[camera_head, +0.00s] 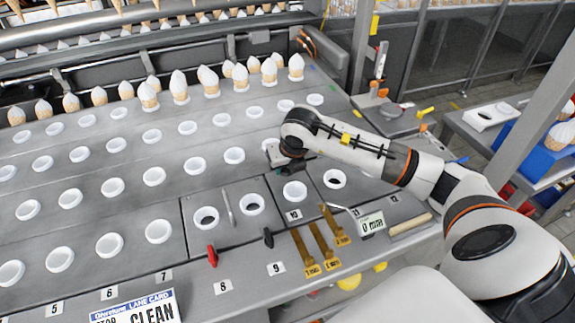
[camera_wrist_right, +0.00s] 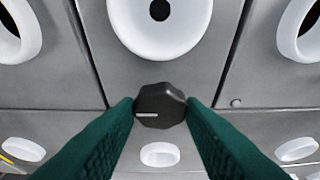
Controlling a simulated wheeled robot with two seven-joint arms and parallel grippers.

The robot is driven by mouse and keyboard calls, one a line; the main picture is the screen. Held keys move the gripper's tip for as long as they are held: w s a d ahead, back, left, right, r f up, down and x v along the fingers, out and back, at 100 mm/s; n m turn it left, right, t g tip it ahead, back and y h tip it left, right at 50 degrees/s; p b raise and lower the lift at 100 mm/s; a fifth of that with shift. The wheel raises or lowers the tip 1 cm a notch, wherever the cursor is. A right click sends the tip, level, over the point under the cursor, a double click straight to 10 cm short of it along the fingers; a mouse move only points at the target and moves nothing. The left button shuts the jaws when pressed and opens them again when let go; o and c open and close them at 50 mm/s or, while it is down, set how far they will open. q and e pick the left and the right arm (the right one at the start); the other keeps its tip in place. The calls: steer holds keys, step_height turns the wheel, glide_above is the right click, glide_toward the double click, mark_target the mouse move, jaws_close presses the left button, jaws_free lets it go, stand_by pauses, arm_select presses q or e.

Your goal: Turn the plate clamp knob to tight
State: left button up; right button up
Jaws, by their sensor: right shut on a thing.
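The plate clamp knob (camera_wrist_right: 160,102) is a dark, faceted knob with a pale line on its lower left face, lying about level in the right wrist view. My right gripper (camera_wrist_right: 161,108) has its green-padded fingers on both sides of the knob and is shut on it. In the head view my right gripper (camera_head: 277,156) is low over the grey plate, and the knob cannot be made out there. The plate (camera_wrist_right: 120,68) is grey metal with a white ring cup (camera_wrist_right: 160,25) above the knob. My left gripper is not in view.
Rows of white ring cups (camera_head: 195,166) cover the deck, with white-topped cones (camera_head: 178,82) behind.

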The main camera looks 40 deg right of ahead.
steer(key=shift+r, duration=0.1)
steer(key=o, duration=1)
steer(key=b+v, duration=0.2)
steer(key=v, duration=1)
steer(key=shift+s, duration=0.1)
